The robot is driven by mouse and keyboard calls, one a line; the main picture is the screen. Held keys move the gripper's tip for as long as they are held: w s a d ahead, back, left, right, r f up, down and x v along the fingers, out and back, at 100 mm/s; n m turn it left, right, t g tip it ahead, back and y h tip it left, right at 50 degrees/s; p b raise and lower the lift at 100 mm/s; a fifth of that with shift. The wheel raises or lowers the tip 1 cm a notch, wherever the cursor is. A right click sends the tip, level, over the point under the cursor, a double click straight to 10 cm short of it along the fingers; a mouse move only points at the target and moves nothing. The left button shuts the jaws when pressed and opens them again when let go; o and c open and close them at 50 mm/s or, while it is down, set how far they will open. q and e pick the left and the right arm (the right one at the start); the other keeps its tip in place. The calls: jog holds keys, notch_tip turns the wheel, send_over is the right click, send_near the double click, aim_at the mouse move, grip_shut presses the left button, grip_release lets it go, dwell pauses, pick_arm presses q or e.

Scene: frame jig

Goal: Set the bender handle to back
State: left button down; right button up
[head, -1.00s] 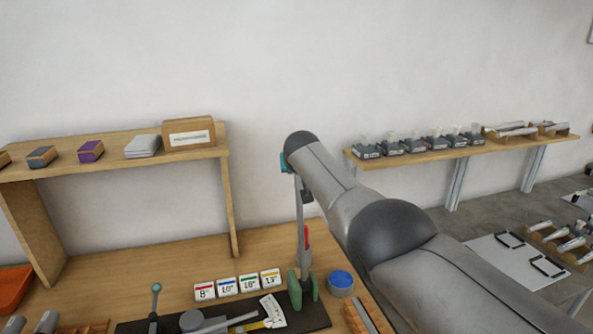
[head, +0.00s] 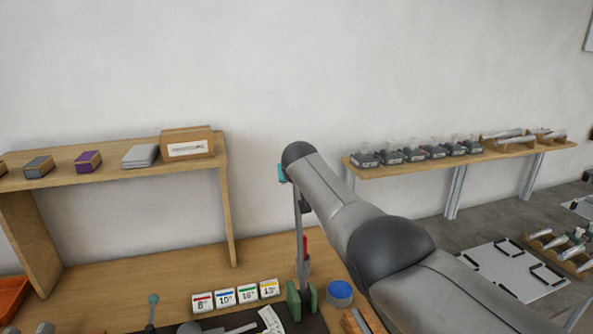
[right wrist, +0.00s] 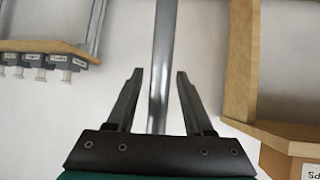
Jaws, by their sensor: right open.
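The bender's tall grey handle (head: 298,215) stands nearly upright at the right end of the dark bender base (head: 318,324), between green brackets (head: 293,301). A red part sits partway up it. In the right wrist view, a grey bar, which appears to be the handle (right wrist: 161,70), runs down between my right gripper's (right wrist: 158,78) two spread fingers, with a gap on each side. My right gripper is open; in the head view my wrist largely hides it at the handle's top. My left gripper is not in view.
Several numbered blocks (head: 225,297) and a blue-topped round tin (head: 340,289) flank the brackets. A wooden shelf (head: 110,172) rises at the back left; a wall shelf (head: 462,150) holds parts at right. Bare bench lies behind the blocks.

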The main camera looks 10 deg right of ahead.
jog(key=p+v, duration=0.2)
jog(key=p, duration=0.1)
jog(key=shift+s+r, duration=0.2)
jog(key=shift+s, duration=0.1)
jog(key=v, duration=1.2)
jog(key=shift+s+r+b, duration=0.15)
jog(key=shift+s+b, duration=0.1)
jog(key=shift+b, duration=0.2)
